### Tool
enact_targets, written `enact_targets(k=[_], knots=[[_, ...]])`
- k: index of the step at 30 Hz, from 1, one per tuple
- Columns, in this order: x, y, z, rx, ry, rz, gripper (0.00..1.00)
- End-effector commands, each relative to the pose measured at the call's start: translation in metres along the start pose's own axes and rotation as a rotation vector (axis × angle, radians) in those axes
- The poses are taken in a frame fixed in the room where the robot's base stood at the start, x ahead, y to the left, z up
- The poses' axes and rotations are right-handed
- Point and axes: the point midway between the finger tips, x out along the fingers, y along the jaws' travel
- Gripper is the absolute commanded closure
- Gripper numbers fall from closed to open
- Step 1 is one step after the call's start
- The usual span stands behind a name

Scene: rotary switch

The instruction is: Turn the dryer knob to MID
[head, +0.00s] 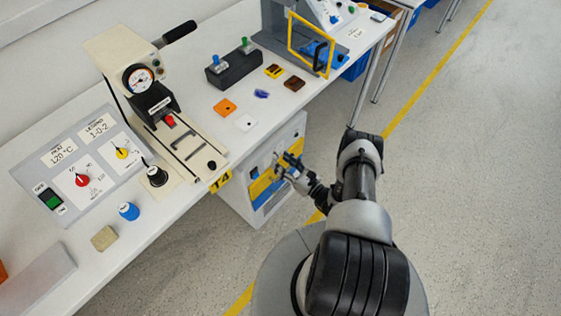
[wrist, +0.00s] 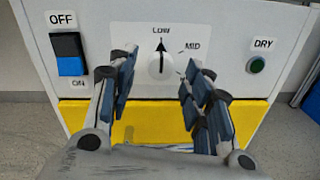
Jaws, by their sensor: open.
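The dryer knob (wrist: 161,67) is a pale round dial with a black pointer, in the middle of the dryer's white panel in the wrist view. Its pointer is straight up at the LOW label (wrist: 161,31). The MID label (wrist: 192,46) is to its upper right. My gripper (wrist: 158,76) is open and empty, with one finger on each side of the knob in the picture; I cannot tell whether they touch it. In the head view my gripper (head: 288,165) is in front of the white dryer cabinet (head: 291,190) under the bench, and the knob cannot be made out there.
On the panel, a black and blue OFF/ON rocker switch (wrist: 69,52) is at left and a green DRY button or lamp (wrist: 257,65) at right. A yellow band (wrist: 150,113) runs below. The bench top (head: 150,238) above holds a press (head: 140,75) and a control panel (head: 60,150).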

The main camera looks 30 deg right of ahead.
Motion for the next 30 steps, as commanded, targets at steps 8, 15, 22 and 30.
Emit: enact_targets(k=[8, 15, 22, 30], knots=[[0.017, 0.000, 0.000, -0.001, 0.000, 0.000, 0.54], [0.017, 0.000, 0.001, -0.001, 0.000, 0.000, 0.56], [0.017, 0.000, 0.001, -0.001, 0.000, 0.000, 0.71], [0.017, 0.000, 0.000, 0.000, 0.000, -0.001, 0.89]])
